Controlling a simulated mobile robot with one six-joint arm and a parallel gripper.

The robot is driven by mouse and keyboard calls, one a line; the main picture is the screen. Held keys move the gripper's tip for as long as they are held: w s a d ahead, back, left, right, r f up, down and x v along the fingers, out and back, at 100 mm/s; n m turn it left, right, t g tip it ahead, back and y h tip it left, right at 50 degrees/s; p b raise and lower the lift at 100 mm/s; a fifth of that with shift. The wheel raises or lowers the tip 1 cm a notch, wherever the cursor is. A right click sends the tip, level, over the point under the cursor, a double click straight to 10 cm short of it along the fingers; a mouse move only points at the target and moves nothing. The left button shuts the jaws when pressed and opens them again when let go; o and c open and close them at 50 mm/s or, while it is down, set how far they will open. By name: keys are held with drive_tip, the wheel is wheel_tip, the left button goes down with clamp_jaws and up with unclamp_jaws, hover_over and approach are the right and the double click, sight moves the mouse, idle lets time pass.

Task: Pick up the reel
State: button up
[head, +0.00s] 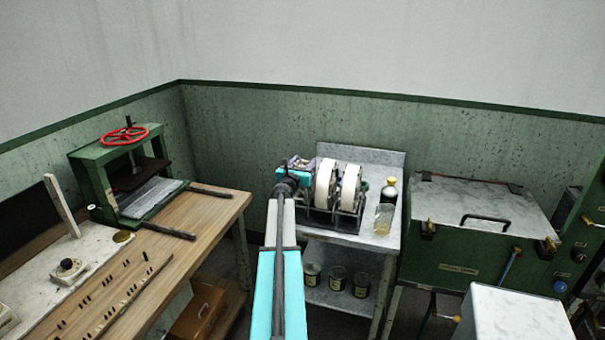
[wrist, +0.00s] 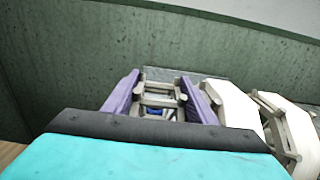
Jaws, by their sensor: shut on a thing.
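The white reels also show in the wrist view (wrist: 235,103), close on the right.
The white reels sit in a dark stand on a small grey table (head: 378,235). A bottle (head: 389,191) and a jar (head: 384,219) stand right of them. A wooden bench (head: 205,220) with a green press (head: 128,165) is left. A green tank (head: 480,215) is right.

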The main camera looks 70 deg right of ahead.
drive_tip(key=shift+r, duration=0.15)
drive_tip(key=shift+r, duration=4.85)
drive_tip(key=shift+w, duration=0.1)
